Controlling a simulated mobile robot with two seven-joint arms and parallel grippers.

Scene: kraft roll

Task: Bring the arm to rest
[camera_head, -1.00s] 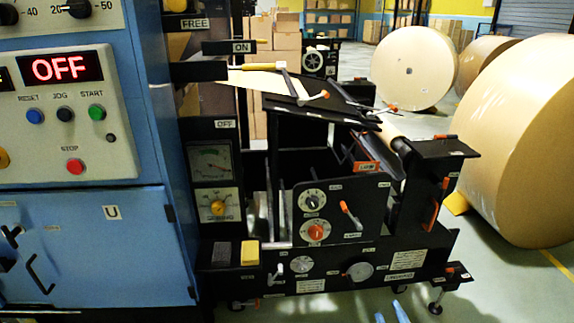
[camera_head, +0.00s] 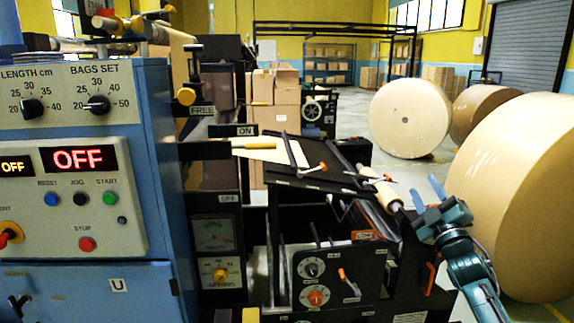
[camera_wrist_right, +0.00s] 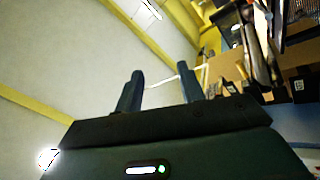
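My right arm comes in from the lower right of the head view. Its gripper (camera_head: 427,194) is raised near the right end of the black machine (camera_head: 350,262), with the large kraft roll (camera_head: 525,190) behind it on the right. In the right wrist view the two blue-grey fingers (camera_wrist_right: 160,88) stand apart with nothing between them. I cannot tell whether the gripper touches the machine; it overlaps its right end in the picture. My left gripper is not in view.
A blue control cabinet (camera_head: 90,215) with lit OFF displays stands on the left. More kraft rolls (camera_head: 410,118) stand behind. Stacked cartons (camera_head: 275,105) are at the back. Open floor (camera_head: 415,172) shows between the machine and the rolls.

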